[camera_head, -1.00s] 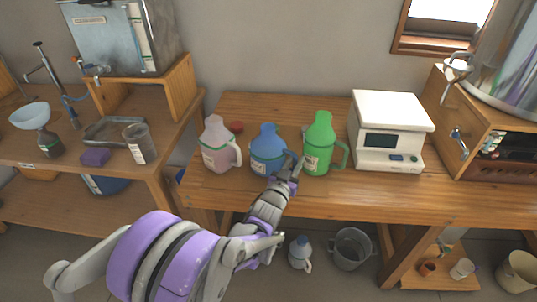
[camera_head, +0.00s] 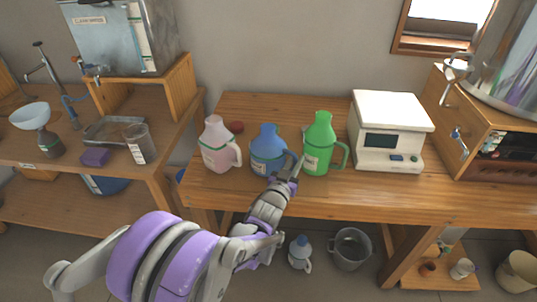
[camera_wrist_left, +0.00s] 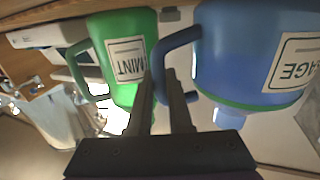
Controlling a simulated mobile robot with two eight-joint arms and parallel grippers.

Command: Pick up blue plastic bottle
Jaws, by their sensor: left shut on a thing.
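The blue plastic bottle (camera_head: 265,148) stands upright on the wooden table, between a pink bottle (camera_head: 217,147) and a green bottle (camera_head: 319,143). My left gripper (camera_head: 290,172) is at the blue bottle's right side, at its handle. In the left wrist view, the blue bottle (camera_wrist_left: 235,55) shows at upper right with a pale label, and its handle comes down between the fingers of my left gripper (camera_wrist_left: 165,92). The gripper is shut on that handle. The green bottle (camera_wrist_left: 118,50) is close by on the left. My right gripper is not in view.
A white scale (camera_head: 391,133) stands right of the green bottle. The table front (camera_head: 400,195) is clear. A grey bucket (camera_head: 351,249) and a small bottle (camera_head: 300,252) are below the table.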

